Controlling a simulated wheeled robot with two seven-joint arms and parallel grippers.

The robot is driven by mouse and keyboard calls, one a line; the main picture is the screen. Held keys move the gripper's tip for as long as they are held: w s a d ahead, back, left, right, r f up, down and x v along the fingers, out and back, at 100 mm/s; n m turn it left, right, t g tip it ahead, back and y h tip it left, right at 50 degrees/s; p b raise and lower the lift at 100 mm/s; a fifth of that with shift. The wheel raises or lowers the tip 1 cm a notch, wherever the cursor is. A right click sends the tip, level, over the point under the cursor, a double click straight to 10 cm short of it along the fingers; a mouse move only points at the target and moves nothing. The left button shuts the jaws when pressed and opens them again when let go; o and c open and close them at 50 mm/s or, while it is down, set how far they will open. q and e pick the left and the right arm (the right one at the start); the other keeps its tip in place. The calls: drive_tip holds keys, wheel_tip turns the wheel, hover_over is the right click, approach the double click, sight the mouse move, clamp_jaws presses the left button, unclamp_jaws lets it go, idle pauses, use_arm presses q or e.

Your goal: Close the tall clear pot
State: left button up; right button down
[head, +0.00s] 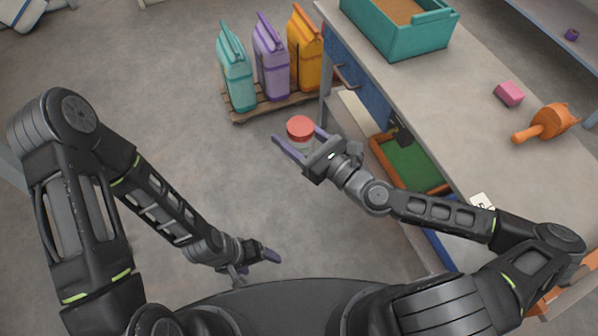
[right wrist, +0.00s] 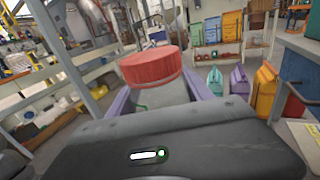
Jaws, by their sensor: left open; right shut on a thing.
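The clear pot (head: 300,145) is between the purple fingers of my right gripper (head: 297,138), which is shut on it and holds it up in front of me over the floor. A red lid (head: 300,127) sits at the top of the pot. In the right wrist view the red lid (right wrist: 152,67) covers the pot's mouth and looks slightly tilted; I cannot tell whether it is fully seated. The pot's body (right wrist: 160,95) shows below it, partly hidden by my gripper. My left gripper (head: 268,257) is open and empty, low and apart from the pot.
A workbench (head: 440,110) runs along the right, with a teal bin (head: 400,35), a pink block (head: 509,93) and an orange tool (head: 545,122) on it. Teal, purple and orange sacks (head: 270,65) stand on a pallet (head: 262,107).

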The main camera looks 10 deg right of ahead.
drive_tip(key=w+d+r+m+t+h, duration=0.2)
drive_tip(key=w+d+r+m+h, duration=0.15)
drive_tip(key=w+d+h, duration=0.35)
drive_tip(key=w+d+r+m+t+h, duration=0.25)
drive_tip(key=w+d+m+h, duration=0.2)
drive_tip(key=d, duration=0.35)
wheel_tip(320, 180, down, 5)
drive_tip(key=w+y+b, duration=0.1)
drive_tip(key=b, duration=0.5)
drive_tip(key=w+d+f+h+b, duration=0.2)
drive_tip(key=w+d+b, duration=0.2)
drive_tip(key=d, duration=0.4)
drive_tip(key=d+r+m+g+h+b, duration=0.1)
drive_tip(key=d+r, duration=0.4)
drive_tip(key=d, duration=0.6)
drive_tip(key=d+r+m+g+h+b, duration=0.1)
drive_tip(key=d+r+m+h, duration=0.3)
drive_tip(key=d, duration=0.7)
drive_tip(key=shift+s+d+r+m+h+b, duration=0.15)
drive_tip(key=shift+s+r+m+h+b, duration=0.15)
drive_tip(key=shift+r+h, duration=0.7)
